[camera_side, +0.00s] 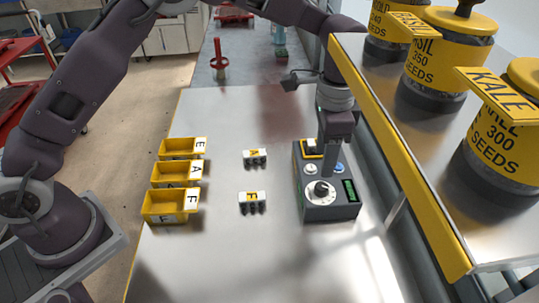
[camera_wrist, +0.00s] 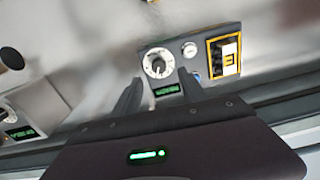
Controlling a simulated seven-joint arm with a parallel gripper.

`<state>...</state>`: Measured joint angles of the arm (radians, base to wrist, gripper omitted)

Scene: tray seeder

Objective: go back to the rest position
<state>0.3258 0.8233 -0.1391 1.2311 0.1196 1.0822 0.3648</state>
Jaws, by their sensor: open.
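My gripper (camera_side: 328,172) hangs pointing down over the grey control box (camera_side: 335,212). In the wrist view its two fingers (camera_wrist: 161,82) stand apart with nothing between them. The box has a white dial (camera_side: 320,193), which also shows in the wrist view (camera_wrist: 158,63), round buttons and a green display (camera_side: 350,190). A block marked E (camera_wrist: 225,57) sits in the box's yellow-framed slot (camera_wrist: 211,60). My gripper partly hides the box in the side view, and I cannot tell whether the fingertips touch it.
Blocks marked A (camera_side: 254,157) and F (camera_side: 252,202) lie on the metal table (camera_side: 215,265). Yellow bins lettered E (camera_side: 182,148), A (camera_side: 176,173) and F (camera_side: 170,205) stand at left. A yellow-edged shelf (camera_side: 400,160) with seed jars (camera_side: 500,150) runs along the right. The table's front is clear.

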